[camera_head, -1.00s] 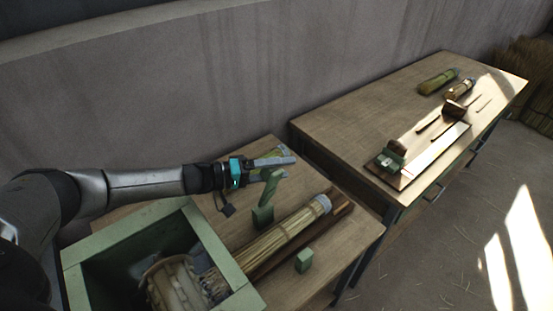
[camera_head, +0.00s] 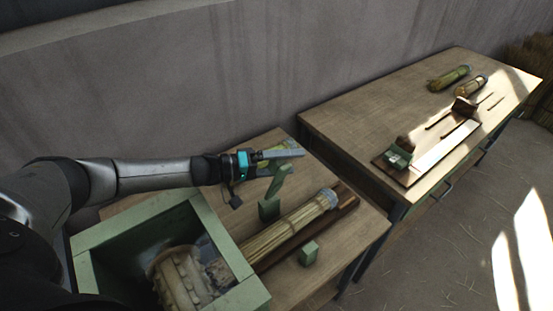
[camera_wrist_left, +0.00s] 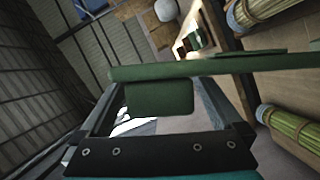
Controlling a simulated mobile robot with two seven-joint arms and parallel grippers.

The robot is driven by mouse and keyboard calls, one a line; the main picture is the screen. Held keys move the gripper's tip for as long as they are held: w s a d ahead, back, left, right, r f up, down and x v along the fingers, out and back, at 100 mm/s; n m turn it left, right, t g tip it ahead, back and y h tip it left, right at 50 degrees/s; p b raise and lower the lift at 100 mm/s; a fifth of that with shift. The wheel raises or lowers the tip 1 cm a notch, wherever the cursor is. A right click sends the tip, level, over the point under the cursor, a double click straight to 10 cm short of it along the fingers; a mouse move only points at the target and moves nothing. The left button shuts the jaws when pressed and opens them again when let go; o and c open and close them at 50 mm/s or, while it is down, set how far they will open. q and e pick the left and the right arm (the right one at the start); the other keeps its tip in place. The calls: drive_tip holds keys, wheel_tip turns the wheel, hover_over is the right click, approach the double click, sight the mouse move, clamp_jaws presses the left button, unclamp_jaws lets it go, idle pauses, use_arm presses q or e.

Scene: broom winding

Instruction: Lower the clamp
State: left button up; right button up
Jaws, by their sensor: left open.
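The clamp is a green lever (camera_head: 279,181), raised and tilted up from a green post (camera_head: 268,211) on the near bench. In the left wrist view its green bar (camera_wrist_left: 215,67) crosses in front of the fingers, with a green block hanging below it. My left gripper (camera_head: 281,157) is open at the lever's upper end; I cannot tell whether they touch. A straw broom bundle (camera_head: 284,228) lies beside the post, its head in the green box. A small green block (camera_head: 309,253) stands on the bundle's other side. My right gripper is not in view.
The green open-topped box (camera_head: 232,257) stands at the front left of the near bench (camera_head: 352,232). A second bench (camera_head: 373,113) behind right holds a wooden board, a green fixture (camera_head: 398,157) and two straw bundles (camera_head: 450,77). The wall rises behind both.

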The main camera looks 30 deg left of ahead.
use_arm(q)
drive_tip(key=v, duration=1.5)
drive_tip(key=shift+b, duration=0.45)
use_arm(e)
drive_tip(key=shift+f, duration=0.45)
use_arm(q)
drive_tip(key=shift+c, duration=0.4)
